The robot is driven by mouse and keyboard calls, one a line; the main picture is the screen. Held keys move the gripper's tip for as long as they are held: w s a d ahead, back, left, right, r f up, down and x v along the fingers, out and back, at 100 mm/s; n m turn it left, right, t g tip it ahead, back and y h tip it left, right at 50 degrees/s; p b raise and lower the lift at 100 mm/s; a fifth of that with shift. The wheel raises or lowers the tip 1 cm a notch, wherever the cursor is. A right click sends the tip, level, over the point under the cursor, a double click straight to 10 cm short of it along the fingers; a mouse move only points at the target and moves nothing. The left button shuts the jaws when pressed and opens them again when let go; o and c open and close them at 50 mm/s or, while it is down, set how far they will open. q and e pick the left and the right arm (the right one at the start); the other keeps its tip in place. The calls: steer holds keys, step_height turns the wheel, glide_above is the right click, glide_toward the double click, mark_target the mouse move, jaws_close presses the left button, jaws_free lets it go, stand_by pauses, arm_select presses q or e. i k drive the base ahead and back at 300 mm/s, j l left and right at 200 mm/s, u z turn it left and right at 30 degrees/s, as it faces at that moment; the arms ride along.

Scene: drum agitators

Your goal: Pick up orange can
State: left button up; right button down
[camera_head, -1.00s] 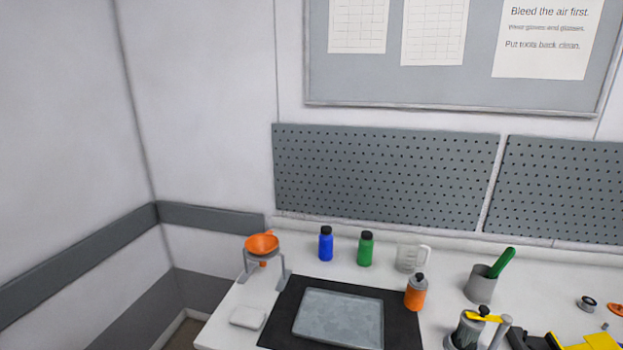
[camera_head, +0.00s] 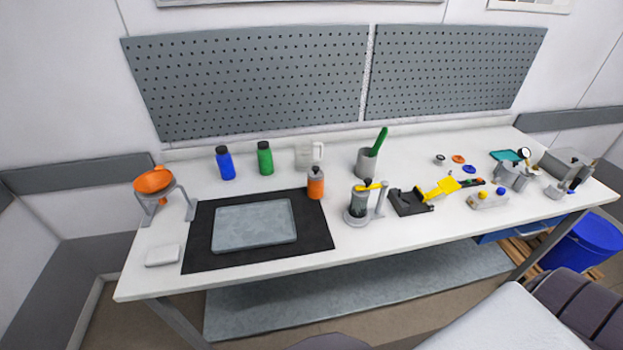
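The orange can (camera_head: 315,187) is a small upright bottle-like can with a grey top. It stands on the white workbench at the right edge of the black mat (camera_head: 320,235), to the right of the grey tray. Nothing covers it. Neither of my grippers shows in the head view, and nothing is seen touching the can.
A blue bottle (camera_head: 226,165), a green bottle (camera_head: 265,160) and a clear jug (camera_head: 310,153) stand behind the mat. A grey cup (camera_head: 366,163) and a small pump-like device (camera_head: 359,204) are to the can's right. The grey tray (camera_head: 254,227) lies left.

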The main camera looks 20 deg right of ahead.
mark_target(314, 188)
steer(key=k+l+z, duration=0.1)
steer(key=l, duration=0.3)
steer(key=k+l+z, duration=0.1)
steer(key=l, duration=0.35)
steer(key=k+l+z, duration=0.1)
steer(key=l, duration=0.35)
steer(key=k+l+z, duration=0.1)
steer(key=l, duration=0.3)
steer(key=k, duration=0.1)
